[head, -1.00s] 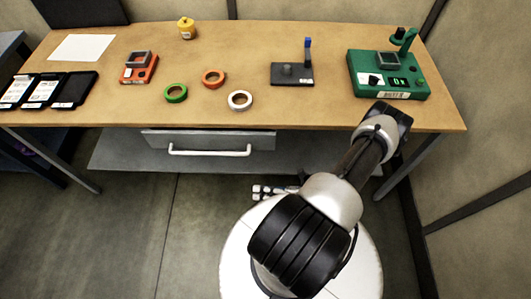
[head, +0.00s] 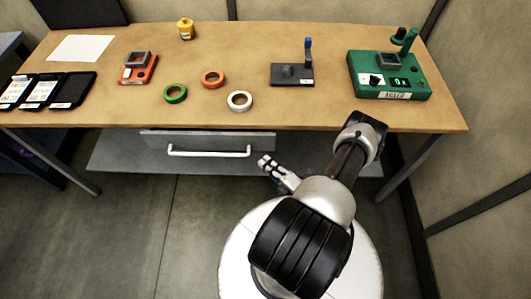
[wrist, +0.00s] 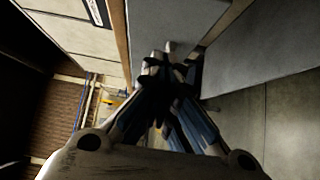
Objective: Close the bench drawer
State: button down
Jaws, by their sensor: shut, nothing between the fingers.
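The bench drawer (head: 222,139) has a grey front with a white bar handle (head: 210,153). It sits under the front edge of the wooden bench. Its inside does not show, and I cannot tell how far it stands out. My gripper (head: 264,161) is shut and empty, just below and right of the handle's right end in the head view. I cannot tell whether it touches the drawer. In the wrist view the shut fingertips (wrist: 164,52) are close to a grey panel (wrist: 168,18).
The bench top (head: 130,107) holds tape rolls, an orange device (head: 138,69), a green device (head: 388,78), a black stand (head: 292,75) and black tablets at the left. A grey shelf (head: 120,156) lies below the drawer. Bench legs stand either side; floor is clear at left.

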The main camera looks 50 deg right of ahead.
aim_at(267, 144)
jog(key=w+d, duration=0.3)
jog(key=shift+w+d+b, duration=0.15)
jog(key=shift+w+b, duration=0.15)
jog(key=shift+b, duration=0.1)
jog(key=w+d+b, duration=0.2)
jog(key=d, duration=0.1)
jog(key=shift+w+d+f+b, duration=0.15)
jog(key=shift+w+d+b, duration=0.15)
jog(key=shift+w, duration=0.1)
jog(key=shift+d+r, duration=0.25)
jog(key=shift+r, duration=0.05)
jog(key=shift+a, duration=0.1)
